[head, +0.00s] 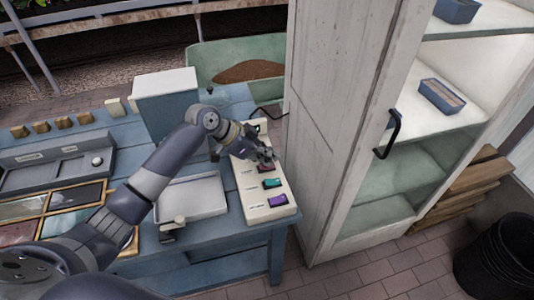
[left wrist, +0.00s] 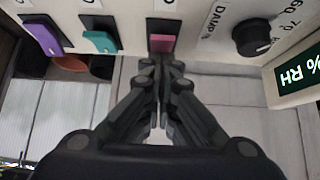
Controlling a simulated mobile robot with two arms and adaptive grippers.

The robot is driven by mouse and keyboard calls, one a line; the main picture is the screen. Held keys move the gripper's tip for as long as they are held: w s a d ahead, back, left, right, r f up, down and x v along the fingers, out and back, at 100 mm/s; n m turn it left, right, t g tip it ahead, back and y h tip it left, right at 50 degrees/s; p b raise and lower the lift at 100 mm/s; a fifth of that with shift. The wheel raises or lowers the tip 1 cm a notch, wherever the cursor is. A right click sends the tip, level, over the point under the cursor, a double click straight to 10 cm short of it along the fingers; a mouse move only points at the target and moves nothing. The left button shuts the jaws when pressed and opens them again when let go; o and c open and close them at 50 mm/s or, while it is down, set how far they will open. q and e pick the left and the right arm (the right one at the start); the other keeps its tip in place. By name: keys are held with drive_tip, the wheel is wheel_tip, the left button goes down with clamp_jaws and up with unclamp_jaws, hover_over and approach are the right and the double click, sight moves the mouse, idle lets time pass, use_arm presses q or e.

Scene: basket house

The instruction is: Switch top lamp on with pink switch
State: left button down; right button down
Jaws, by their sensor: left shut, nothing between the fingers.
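The pale switch panel (head: 250,190) stands at the right end of the blue table. Its pink switch (left wrist: 162,43) is at the middle top in the left wrist view, and it shows partly behind my gripper in the head view (head: 264,168). My left gripper (left wrist: 160,63) is shut and empty. Its tips are right at the lower edge of the pink switch in the left wrist view; I cannot tell whether they touch it. In the head view my left gripper (head: 268,156) is over the panel. No lamp is recognisable. My right gripper is not in view.
A teal switch (left wrist: 100,41) and a purple switch (left wrist: 43,37) flank the pink one on one side. A black knob (left wrist: 252,38) and a humidity display (left wrist: 300,77) are on the other. A tall white cabinet (head: 340,110) stands close right of the panel. A tray (head: 192,198) lies left.

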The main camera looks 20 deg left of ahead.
use_arm(q)
drive_tip(key=shift+a, duration=0.1)
drive_tip(key=shift+s+a+p, duration=0.35)
drive_tip(key=shift+s+a, duration=0.1)
drive_tip(key=shift+a, duration=0.2)
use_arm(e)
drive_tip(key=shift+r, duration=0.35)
use_arm(q)
drive_tip(key=shift+r, duration=0.1)
